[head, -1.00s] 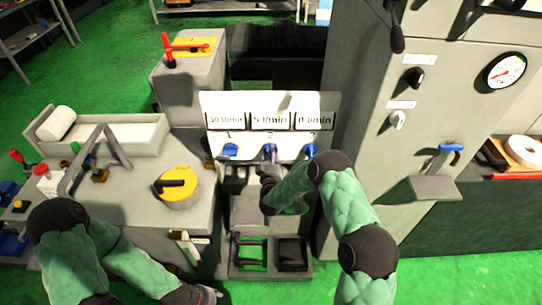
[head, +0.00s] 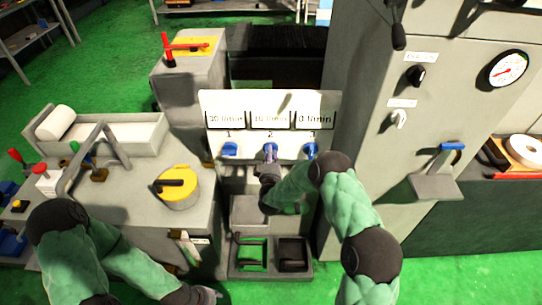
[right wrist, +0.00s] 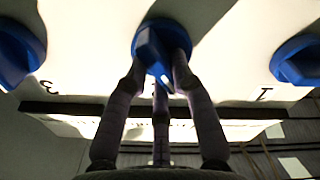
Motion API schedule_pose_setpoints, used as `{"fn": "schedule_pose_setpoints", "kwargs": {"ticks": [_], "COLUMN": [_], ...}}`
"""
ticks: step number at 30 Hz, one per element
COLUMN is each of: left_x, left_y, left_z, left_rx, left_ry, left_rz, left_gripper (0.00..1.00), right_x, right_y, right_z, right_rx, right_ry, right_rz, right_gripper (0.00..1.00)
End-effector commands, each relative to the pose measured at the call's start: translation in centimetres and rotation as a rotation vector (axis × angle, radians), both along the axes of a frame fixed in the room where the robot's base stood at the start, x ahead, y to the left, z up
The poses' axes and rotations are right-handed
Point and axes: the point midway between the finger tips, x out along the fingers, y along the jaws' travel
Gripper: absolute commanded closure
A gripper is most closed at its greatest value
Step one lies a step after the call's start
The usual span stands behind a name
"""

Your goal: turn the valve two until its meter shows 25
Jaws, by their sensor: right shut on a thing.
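Valve two (head: 270,147) is the middle blue knob on the white panel, above it the number 2. Its meter (head: 270,119) reads about 10 l/min in small print. My right gripper (head: 269,160) reaches the knob from below and partly covers it. In the right wrist view, its dark fingers (right wrist: 162,70) are closed around the blue knob (right wrist: 158,42). My left gripper (head: 210,294) is low at the bottom edge, mostly cut off, away from the panel; its jaws cannot be made out.
Valve one (head: 230,149) is left of valve two and valve three (head: 309,150) is right, both close by. The left meter (head: 226,119) is hard to read; the right meter (head: 314,119) shows 0 l/min. A grey cabinet (head: 365,190) stands to the right.

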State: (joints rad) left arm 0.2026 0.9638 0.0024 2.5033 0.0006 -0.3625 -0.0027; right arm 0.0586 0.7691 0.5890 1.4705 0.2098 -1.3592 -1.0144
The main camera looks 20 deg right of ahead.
Motion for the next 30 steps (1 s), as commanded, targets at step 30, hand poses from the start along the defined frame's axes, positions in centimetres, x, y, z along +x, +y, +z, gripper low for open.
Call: {"fn": "schedule_pose_setpoints", "kwargs": {"ticks": [30], "left_x": [0.0], "left_y": [0.0], "left_z": [-1.16], "left_rx": [0.0], "left_ry": [0.0], "left_rz": [0.0], "left_gripper": [0.6], "right_x": [0.23], "right_y": [0.61], "right_z": [-0.08], "right_rx": [-0.76], "right_ry": [0.216], "right_rz": [0.001], "right_gripper": [1.0]}}
